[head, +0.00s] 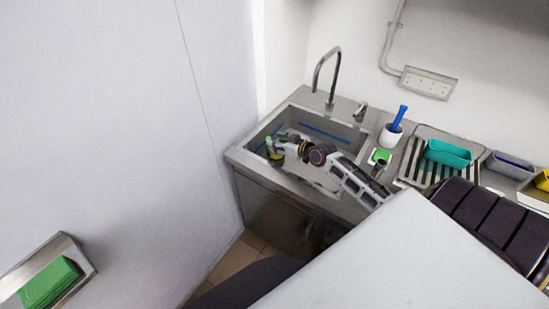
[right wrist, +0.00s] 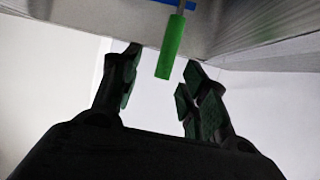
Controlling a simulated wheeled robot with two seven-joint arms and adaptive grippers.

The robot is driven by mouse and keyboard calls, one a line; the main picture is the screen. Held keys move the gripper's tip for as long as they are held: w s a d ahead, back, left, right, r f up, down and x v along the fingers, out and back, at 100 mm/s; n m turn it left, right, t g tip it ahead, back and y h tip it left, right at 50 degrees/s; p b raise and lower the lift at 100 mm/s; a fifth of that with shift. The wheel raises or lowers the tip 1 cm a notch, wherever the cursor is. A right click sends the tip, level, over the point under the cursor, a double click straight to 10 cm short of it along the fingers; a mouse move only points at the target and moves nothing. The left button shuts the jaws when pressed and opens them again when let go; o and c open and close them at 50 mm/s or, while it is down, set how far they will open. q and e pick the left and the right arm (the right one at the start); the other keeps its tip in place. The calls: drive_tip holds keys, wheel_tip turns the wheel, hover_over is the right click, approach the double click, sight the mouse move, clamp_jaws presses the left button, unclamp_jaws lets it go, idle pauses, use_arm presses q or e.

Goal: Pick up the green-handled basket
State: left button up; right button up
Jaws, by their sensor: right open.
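My right gripper (head: 277,148) is low inside the sink at its left side, with its arm reaching in from the right. In the right wrist view the gripper (right wrist: 158,90) is open, with its two dark fingers apart. A bright green handle (right wrist: 171,47) on a thin metal rod lies just ahead of the fingertips, in line with the gap between them. I see no finger closed on it. The basket's body cannot be made out; in the head view my gripper and arm cover part of the sink. My left gripper is not in view.
The steel sink (head: 240,156) has a tall tap (head: 316,70) behind it. To its right stand a white cup (head: 391,136) with a blue-handled tool, and a teal tub (head: 447,153) on a slatted drainer. A green block (head: 50,283) sits on a wall shelf at lower left.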

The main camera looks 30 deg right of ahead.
drive_tip(key=shift+w, duration=0.15)
drive_tip(key=shift+a+p+x, duration=0.15)
drive_tip(key=shift+p+x, duration=0.15)
drive_tip(key=shift+x, duration=0.95)
drive_tip(key=shift+a+p+x, duration=0.15)
drive_tip(key=shift+p+x, duration=0.1)
drive_tip(key=shift+x, duration=0.95)
drive_tip(key=shift+f, duration=0.1)
drive_tip(key=shift+c, duration=0.2)
clamp_jaws()
